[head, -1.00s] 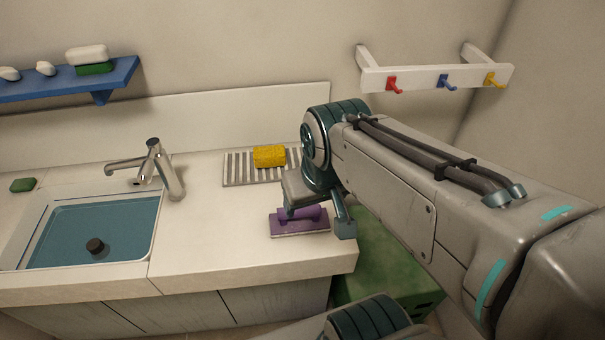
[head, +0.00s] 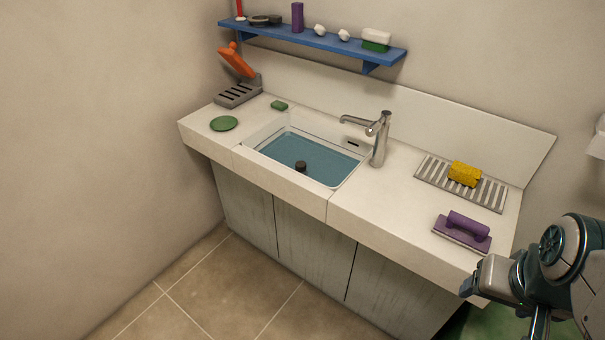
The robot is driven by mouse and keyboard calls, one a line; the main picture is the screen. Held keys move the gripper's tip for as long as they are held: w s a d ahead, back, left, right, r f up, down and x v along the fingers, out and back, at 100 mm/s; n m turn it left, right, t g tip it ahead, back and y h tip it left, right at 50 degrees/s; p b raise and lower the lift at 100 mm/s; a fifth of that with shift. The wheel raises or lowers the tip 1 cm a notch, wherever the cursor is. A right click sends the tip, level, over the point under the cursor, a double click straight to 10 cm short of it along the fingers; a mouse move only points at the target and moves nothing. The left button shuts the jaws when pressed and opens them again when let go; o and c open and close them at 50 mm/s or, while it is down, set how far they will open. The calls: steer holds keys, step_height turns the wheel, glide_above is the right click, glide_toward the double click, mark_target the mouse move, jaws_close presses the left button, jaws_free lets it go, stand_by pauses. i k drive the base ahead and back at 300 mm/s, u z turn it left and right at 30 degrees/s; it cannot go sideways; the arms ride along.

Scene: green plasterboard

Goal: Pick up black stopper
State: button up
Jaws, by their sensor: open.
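The black stopper (head: 300,167) is a small dark round piece in the blue-floored sink (head: 325,160), near the front edge of the basin. It is in plain view and nothing touches it. My gripper (head: 503,306) is at the lower right of the head view, by the right front corner of the counter. It is open with nothing seen between its fingers, and is well to the right of the stopper. Its lower part is partly cut off by the picture's edge.
The tap (head: 379,140) stands behind the sink's right side. A purple float (head: 463,231) and a yellow sponge (head: 464,173) on a ribbed rack (head: 432,174) lie to the right. A blue shelf (head: 320,40) hangs above.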

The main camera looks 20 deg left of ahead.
mark_target(300, 165)
steer(key=z, duration=0.05)
steer(key=k, duration=0.25)
steer(key=z, duration=0.85)
steer(key=i, duration=0.7)
steer(key=u, duration=2.6)
steer(key=i, duration=0.65)
steer(key=u, duration=0.8)
